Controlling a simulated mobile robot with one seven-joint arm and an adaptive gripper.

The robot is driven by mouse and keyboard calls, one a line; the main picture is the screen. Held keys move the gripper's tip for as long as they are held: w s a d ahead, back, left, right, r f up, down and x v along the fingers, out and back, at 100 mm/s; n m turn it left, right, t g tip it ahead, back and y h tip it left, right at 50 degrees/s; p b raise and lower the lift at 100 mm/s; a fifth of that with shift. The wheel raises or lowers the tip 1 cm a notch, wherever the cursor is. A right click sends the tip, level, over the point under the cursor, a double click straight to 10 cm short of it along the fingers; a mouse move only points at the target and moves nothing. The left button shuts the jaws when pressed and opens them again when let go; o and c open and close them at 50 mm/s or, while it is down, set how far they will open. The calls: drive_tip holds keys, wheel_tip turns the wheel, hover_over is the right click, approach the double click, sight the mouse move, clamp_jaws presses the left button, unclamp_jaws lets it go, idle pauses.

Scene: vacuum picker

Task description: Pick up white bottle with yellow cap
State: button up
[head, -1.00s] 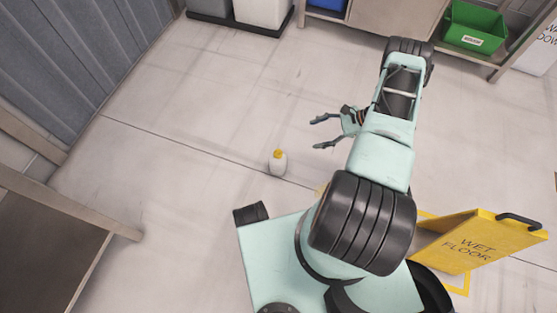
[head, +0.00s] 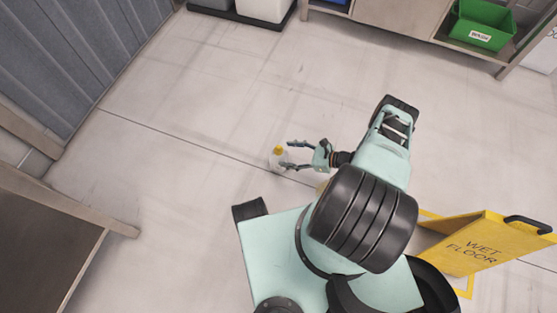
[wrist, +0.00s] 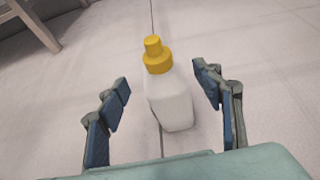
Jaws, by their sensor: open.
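The white bottle with a yellow cap (head: 279,160) stands on the floor, left of my arm in the head view. In the wrist view the bottle (wrist: 171,100) is upright, its yellow cap toward the top of the picture. My gripper (head: 285,155) is open, with its fingertips at the bottle in the head view. In the wrist view the two blue-padded fingers of my gripper (wrist: 165,80) lie on either side of the bottle, with a gap visible on both sides. One finger partly covers the bottle's lower part in the head view.
A yellow wet floor sign (head: 478,243) stands to the right of my base. A metal table (head: 50,230) is at the left. A shelf with a green bin (head: 480,25) is at the back right. The floor around the bottle is clear.

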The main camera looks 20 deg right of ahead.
sight(283, 153)
drive_tip(key=b+x, duration=0.1)
drive_tip(key=x, duration=0.4)
drive_tip(key=shift+w+r, duration=0.1)
drive_tip(key=shift+w, duration=0.05)
drive_tip(key=shift+d, duration=0.1)
